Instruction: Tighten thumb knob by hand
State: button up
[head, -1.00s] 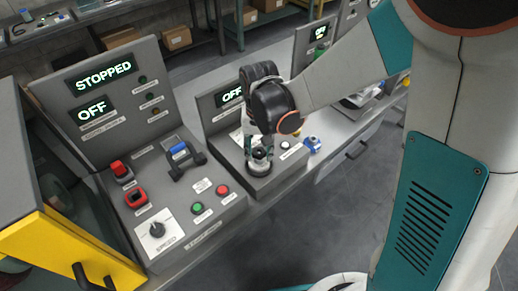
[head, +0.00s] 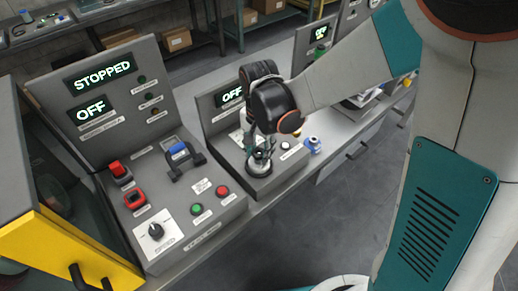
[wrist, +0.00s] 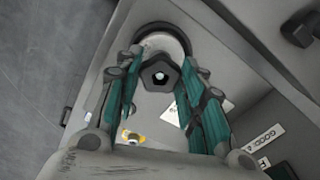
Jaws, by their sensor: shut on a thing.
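The thumb knob (wrist: 160,75) shows in the wrist view as a dark five-sided head with a pale centre. It stands in front of a round dark collar (wrist: 163,32). My gripper (wrist: 158,66) has its teal-lined fingers on both sides of the knob and is shut on it. In the head view, my gripper (head: 260,148) points down at the round dark base (head: 259,167) on the small grey console (head: 282,172). The fingers hide most of the knob there.
The small console's screen (head: 232,96) reads OFF. To its left, a larger panel (head: 130,100) reads STOPPED and OFF, with switches and buttons below. A blue-and-white item (head: 312,145) lies to the right. A yellow-edged box (head: 70,245) stands at front left.

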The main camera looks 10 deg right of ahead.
jog(key=m, duration=0.5)
jog(key=shift+m+b, duration=0.3)
jog(key=shift+b, duration=0.05)
jog(key=m, duration=0.5)
jog(key=shift+m+b, duration=0.3)
jog(key=shift+m, duration=0.1)
jog(key=o, duration=1)
jog(key=shift+o, duration=0.2)
